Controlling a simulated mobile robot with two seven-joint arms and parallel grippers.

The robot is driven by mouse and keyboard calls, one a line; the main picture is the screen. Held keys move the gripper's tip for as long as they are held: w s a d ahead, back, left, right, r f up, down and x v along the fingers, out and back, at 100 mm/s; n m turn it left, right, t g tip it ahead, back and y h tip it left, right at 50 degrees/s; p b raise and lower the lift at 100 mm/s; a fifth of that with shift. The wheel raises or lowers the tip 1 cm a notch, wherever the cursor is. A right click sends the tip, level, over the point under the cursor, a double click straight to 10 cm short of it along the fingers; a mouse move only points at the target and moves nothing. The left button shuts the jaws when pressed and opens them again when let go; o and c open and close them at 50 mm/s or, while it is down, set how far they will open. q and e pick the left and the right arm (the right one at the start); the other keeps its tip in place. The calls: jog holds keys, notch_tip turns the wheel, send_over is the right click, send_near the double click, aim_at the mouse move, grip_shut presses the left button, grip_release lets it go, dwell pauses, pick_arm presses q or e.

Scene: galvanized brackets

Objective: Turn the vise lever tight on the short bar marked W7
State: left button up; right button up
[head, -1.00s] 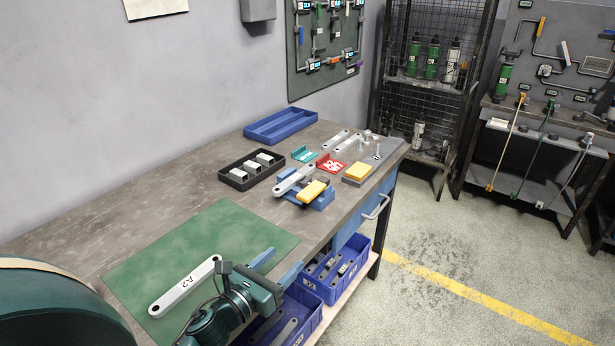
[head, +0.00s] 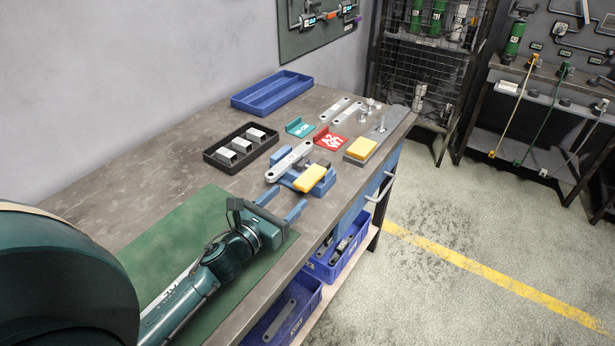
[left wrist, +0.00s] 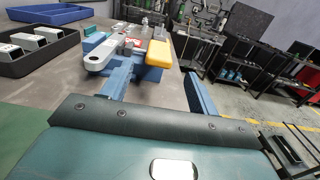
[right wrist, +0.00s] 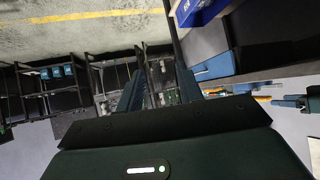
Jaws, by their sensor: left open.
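A blue vise (head: 285,160) stands on the bench, with a short pale bar (head: 289,161) lying across it; its mark is too small to read. The bar also shows in the left wrist view (left wrist: 98,57). A yellow handle (head: 310,179) sits at the vise's front; it also shows in the left wrist view (left wrist: 158,53). My left gripper (head: 282,202) is open and empty, just short of the vise, apart from handle and bar. My right gripper (right wrist: 158,68) shows only in the right wrist view, open and empty, away from the vise.
A black tray (head: 211,156) with grey blocks stands left of the vise, a blue tray (head: 240,103) behind. A second yellow piece (head: 362,148) lies to the right. A red card (head: 330,142) lies behind the vise. My left arm crosses the green mat (head: 150,235).

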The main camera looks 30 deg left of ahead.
pick_arm(q)
jog(key=b, duration=0.1)
send_near(320, 167)
jog(key=w, duration=0.5)
jog(key=shift+w+d+f, duration=0.1)
jog(key=shift+d+f, duration=0.1)
jog(key=shift+d, duration=0.05)
grip_shut()
